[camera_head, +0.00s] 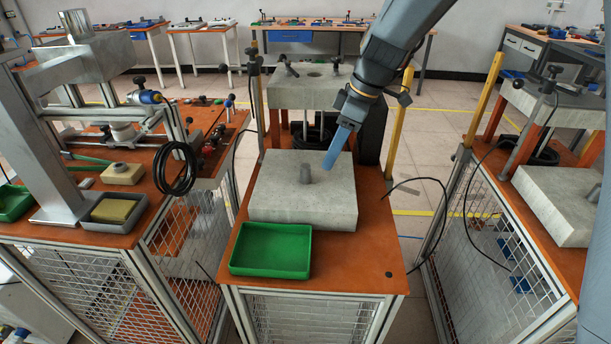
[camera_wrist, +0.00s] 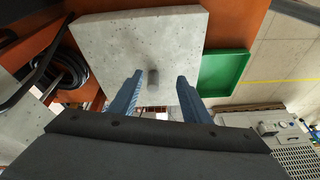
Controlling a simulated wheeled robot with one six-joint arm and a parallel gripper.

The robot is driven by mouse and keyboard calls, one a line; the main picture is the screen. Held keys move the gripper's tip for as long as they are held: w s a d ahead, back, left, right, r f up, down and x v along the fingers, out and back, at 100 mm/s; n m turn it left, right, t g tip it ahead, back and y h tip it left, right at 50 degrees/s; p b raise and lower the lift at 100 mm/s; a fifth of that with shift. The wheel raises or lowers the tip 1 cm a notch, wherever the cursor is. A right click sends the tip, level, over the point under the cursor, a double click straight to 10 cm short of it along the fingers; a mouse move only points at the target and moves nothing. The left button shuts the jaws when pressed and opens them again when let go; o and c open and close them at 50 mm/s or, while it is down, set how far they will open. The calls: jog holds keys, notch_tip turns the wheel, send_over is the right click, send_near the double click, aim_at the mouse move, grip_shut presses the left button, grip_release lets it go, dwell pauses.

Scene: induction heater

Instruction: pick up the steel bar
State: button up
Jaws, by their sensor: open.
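The steel bar (camera_head: 306,174) is a short grey cylinder standing upright on the pale concrete-like block (camera_head: 275,205) in the middle of the orange table. In the wrist view the bar (camera_wrist: 153,79) shows against the block (camera_wrist: 105,40), between the lines of the two fingers and nearer the left one. My gripper (camera_head: 330,164) has blue fingers and is just to the right of the bar in the head view, seemingly above the block. In the wrist view my gripper (camera_wrist: 160,82) is open, with nothing held between its fingertips. I cannot tell the exact gap to the bar.
A green tray (camera_head: 246,269) lies at the table's front left. An upper block (camera_head: 283,93) on posts stands behind the lower block. Yellow posts (camera_head: 400,125) rise at the table's sides. A black cable (camera_head: 428,184) curves at the right. The orange table's front right (camera_head: 355,265) is clear.

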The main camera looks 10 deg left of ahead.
aim_at(306, 165)
jog(key=shift+w+a+f+n+y+p, duration=0.1)
jog(key=shift+w+a+f+n+p, duration=0.25)
jog(key=shift+a+f, duration=0.8)
jog(key=shift+w+a+f+n+y+p, duration=0.15)
jog(key=shift+a+f+n+p, duration=0.3)
jog(key=shift+a+f+p, duration=0.45)
jog(key=shift+w+a+f+n+y+p, duration=0.1)
jog(key=shift+w+a+f+n+p, duration=0.25)
jog(key=shift+a+f, duration=0.95)
jog(key=shift+r, duration=0.1)
grip_shut()
